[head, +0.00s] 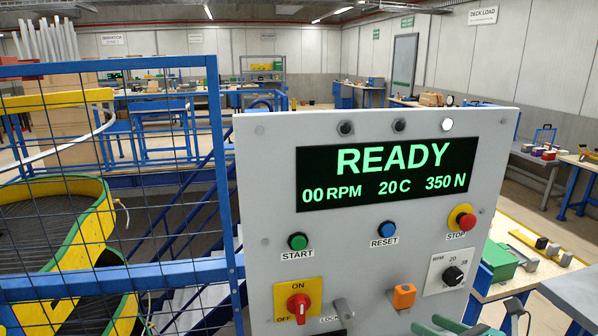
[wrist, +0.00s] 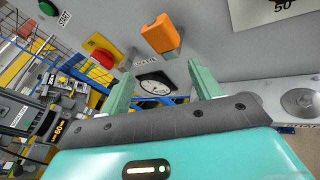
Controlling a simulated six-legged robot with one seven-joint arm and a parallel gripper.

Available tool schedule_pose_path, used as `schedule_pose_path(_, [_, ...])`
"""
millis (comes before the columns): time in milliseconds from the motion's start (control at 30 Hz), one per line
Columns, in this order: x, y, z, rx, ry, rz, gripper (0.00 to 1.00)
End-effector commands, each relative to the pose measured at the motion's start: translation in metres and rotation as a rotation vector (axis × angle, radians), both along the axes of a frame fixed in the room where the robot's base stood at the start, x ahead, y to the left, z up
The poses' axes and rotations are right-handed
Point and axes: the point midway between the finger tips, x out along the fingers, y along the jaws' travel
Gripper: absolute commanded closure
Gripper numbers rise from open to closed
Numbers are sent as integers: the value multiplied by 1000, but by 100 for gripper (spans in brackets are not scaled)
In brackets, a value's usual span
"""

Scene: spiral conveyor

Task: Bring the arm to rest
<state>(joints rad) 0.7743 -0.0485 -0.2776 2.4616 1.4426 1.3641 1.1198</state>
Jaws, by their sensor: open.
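My gripper (wrist: 162,82) is open in the wrist view, its two pale green fingers wide apart with nothing held between them. Its fingertips (head: 438,326) show at the bottom edge of the head view, below the grey control panel (head: 350,250). An orange block (head: 404,296), which looks like a padlock, is on the panel's lower part. It also shows in the wrist view (wrist: 160,34), above and beyond the fingers and apart from them. The rest of my arm is mostly hidden.
The panel display (head: 388,172) reads READY, 00 RPM, 20 C, 350 N. A red rotary switch (head: 298,308) is at the lower left, the STOP button (head: 464,218) at the right. A blue mesh fence (head: 110,170) stands left; a workbench (head: 545,260) is at the right.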

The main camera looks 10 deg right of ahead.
Motion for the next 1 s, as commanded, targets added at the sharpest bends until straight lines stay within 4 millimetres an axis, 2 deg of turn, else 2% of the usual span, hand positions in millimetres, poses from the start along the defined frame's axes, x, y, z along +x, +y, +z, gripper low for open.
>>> schedule_pose_path(33, [2,39,3,-154,-5,156,37])
schedule_pose_path(100, [-4,80,-1,-373,-23,361,37])
schedule_pose_path(200, [-19,126,-7,-693,-83,658,37])
schedule_pose_path(300, [-37,156,-13,-1019,-184,947,37])
schedule_pose_path(467, [-60,178,-10,-1554,-413,1394,37])
schedule_pose_path(600, [-67,183,6,-1991,-637,1723,37])
schedule_pose_path(700, [-67,185,19,-2215,-756,1876,37])
schedule_pose_path(767, [-67,186,25,-2300,-799,1932,37])
schedule_pose_path(800, [-67,186,28,2316,809,-1938,37])
schedule_pose_path(1000, [-66,185,29,2285,800,-1912,37])
